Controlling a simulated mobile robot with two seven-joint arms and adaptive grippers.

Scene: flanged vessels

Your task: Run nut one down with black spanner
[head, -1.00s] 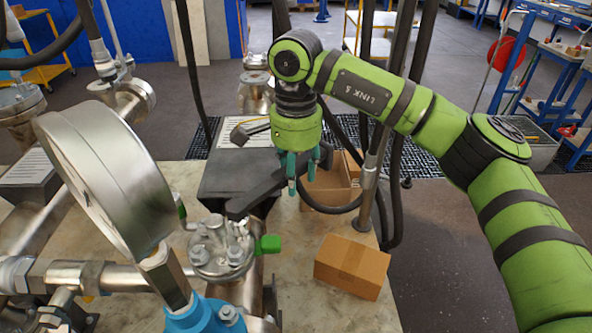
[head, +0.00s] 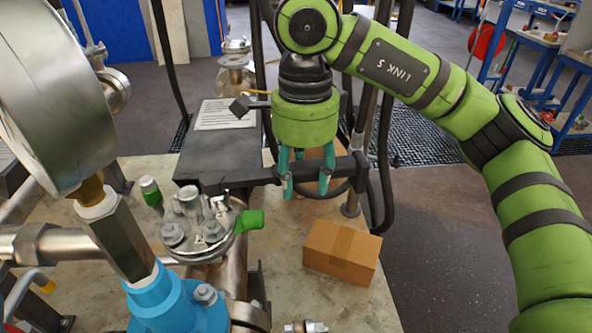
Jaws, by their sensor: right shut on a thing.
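My right gripper (head: 307,178) is shut on the black spanner (head: 245,177), a long dark bar between its teal fingers. The spanner lies nearly level across the head view. Its left end is near the front edge of a dark box and just behind the steel flange (head: 205,250); it appears apart from the nuts. The flange carries several bolts and nuts, including one at the left (head: 172,234) and one at the front right (head: 213,231). Small markings sit beside them, but I cannot tell which is nut one. My left gripper is not in view.
A large pressure gauge (head: 60,90) and blue fitting (head: 180,305) crowd the left front. A green handle (head: 250,220) juts right from the flange. The dark box (head: 215,155) stands behind it. A cardboard box (head: 342,252) sits on the bench at right.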

